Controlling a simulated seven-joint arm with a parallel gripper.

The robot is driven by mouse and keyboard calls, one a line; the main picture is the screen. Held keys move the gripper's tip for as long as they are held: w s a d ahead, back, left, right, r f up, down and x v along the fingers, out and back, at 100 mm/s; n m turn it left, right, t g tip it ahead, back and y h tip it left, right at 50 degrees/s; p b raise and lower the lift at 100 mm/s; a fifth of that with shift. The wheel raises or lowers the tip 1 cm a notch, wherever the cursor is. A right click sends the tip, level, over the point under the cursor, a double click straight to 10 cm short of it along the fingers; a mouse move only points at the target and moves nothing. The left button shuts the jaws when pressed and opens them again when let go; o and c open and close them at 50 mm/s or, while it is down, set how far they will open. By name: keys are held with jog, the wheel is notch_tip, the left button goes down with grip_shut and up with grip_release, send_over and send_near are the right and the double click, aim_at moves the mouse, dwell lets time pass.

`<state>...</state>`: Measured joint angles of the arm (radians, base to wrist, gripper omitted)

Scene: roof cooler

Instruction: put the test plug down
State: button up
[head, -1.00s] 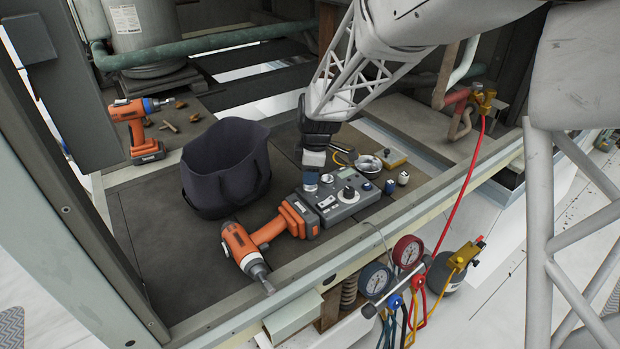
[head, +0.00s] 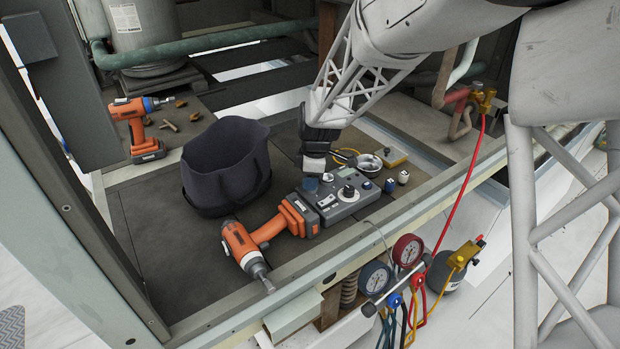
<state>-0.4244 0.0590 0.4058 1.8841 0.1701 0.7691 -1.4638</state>
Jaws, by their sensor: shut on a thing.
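My gripper (head: 313,164) points down at the left end of the grey test box (head: 346,197), which has knobs and a small display on top. It is shut on a small blue piece, which looks like the test plug (head: 311,185). The plug shows just below the jaws, at or just above the box's left end near the orange drill's battery. Whether it touches the box or sits in a socket I cannot tell. The jaws hide its upper part.
An orange drill (head: 262,238) lies against the box's left side. A dark open bag (head: 226,167) stands behind it. Small blue (head: 390,186) and white (head: 403,177) pieces lie right of the box. Gauges (head: 375,279) hang at the front edge. Another drill (head: 137,125) stands at back left.

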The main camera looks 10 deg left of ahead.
jog(key=shift+f, duration=0.5)
jog(key=o, duration=0.9)
jog(key=shift+s+f, duration=0.1)
jog(key=shift+f, duration=0.05)
jog(key=shift+o, duration=0.4)
jog(key=shift+s+d+f, duration=0.1)
jog(key=shift+s+f, duration=0.05)
jog(key=shift+f, duration=0.05)
jog(key=shift+r, duration=0.1)
jog(key=r, duration=0.8)
jog(key=d+r, duration=0.1)
jog(key=r, duration=0.3)
jog(key=shift+w+r, duration=0.3)
jog(key=shift+w, duration=0.1)
jog(key=shift+d+r, duration=0.15)
jog(key=shift+r, duration=0.5)
